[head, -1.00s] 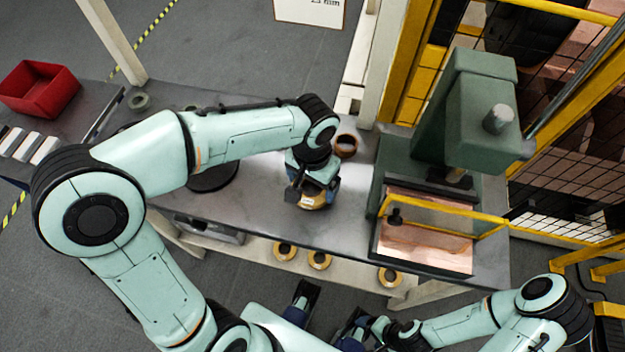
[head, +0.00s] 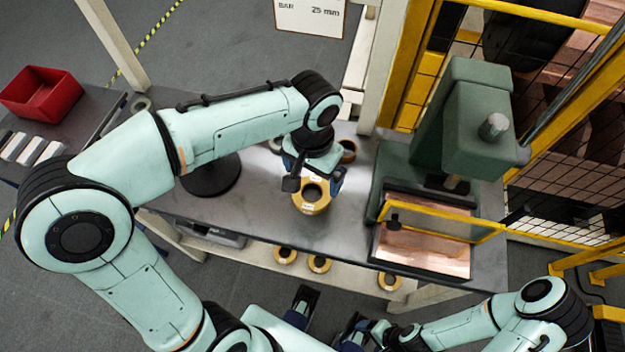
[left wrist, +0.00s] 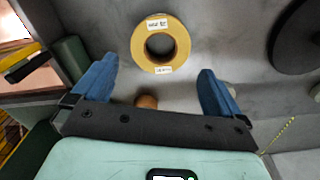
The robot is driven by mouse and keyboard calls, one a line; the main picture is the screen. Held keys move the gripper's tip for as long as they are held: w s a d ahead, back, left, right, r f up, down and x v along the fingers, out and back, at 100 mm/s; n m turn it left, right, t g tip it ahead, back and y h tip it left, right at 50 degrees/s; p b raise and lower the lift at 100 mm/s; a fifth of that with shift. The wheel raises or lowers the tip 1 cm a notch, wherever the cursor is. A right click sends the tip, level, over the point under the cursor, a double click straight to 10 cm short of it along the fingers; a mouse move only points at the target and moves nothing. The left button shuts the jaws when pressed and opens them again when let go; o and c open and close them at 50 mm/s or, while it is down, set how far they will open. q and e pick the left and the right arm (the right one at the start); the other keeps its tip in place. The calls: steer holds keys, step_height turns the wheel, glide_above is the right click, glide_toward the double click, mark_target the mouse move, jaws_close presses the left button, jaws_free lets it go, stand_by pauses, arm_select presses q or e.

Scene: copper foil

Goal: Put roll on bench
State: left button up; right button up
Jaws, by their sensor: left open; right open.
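A yellow-tan roll (head: 323,204) with a dark centre hole and small white labels lies flat on the grey bench (head: 255,215), near its front edge. It also shows whole in the left wrist view (left wrist: 180,40), ahead of the fingertips and apart from them. My left gripper (head: 314,178) is open and empty, just behind and above the roll; its blue fingers also show in the left wrist view (left wrist: 156,75). My right gripper (head: 326,322) is open and empty, low in front of the bench.
A green press (head: 470,130) with a yellow-framed guard and copper sheet (head: 420,252) stands right of the roll. A brown ring (head: 349,150) lies behind my left gripper. Several similar rolls (head: 285,255) sit on the lower shelf. A black round base (head: 210,178) stands left.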

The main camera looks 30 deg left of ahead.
arm_select(q)
step_height(320, 180, up, 6)
steer(key=shift+p, duration=0.45)
stand_by(0.3)
